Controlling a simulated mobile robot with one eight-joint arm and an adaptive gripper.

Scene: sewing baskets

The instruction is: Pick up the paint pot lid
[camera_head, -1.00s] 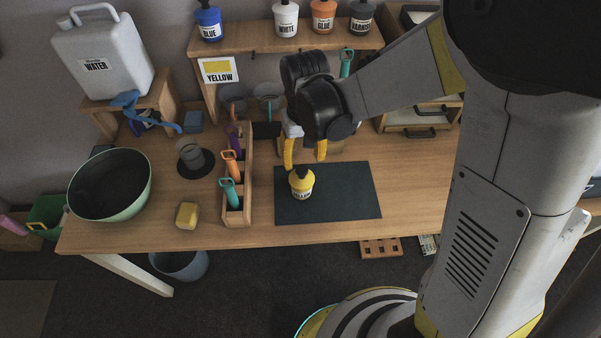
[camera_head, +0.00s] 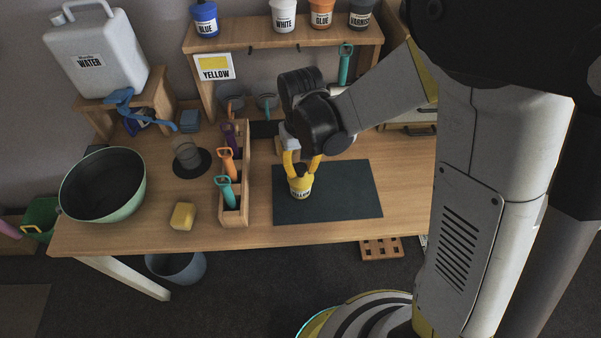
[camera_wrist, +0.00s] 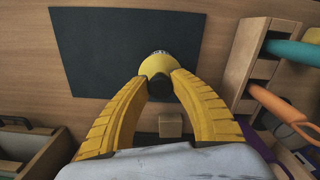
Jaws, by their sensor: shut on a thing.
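The yellow paint pot (camera_head: 300,189) stands upright on the dark mat (camera_head: 345,190) on the workbench. Its label faces the front. The gripper also shows in the wrist view (camera_wrist: 158,82), one finger on each side of the lid.
A wooden tool rack (camera_head: 235,205) with orange, teal and purple handles stands just left of the mat. A green bowl (camera_head: 137,200), yellow sponge (camera_head: 182,216) and grey cup (camera_head: 187,155) are further left. A shelf (camera_head: 270,40) with several pots is behind. The mat's right part is clear.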

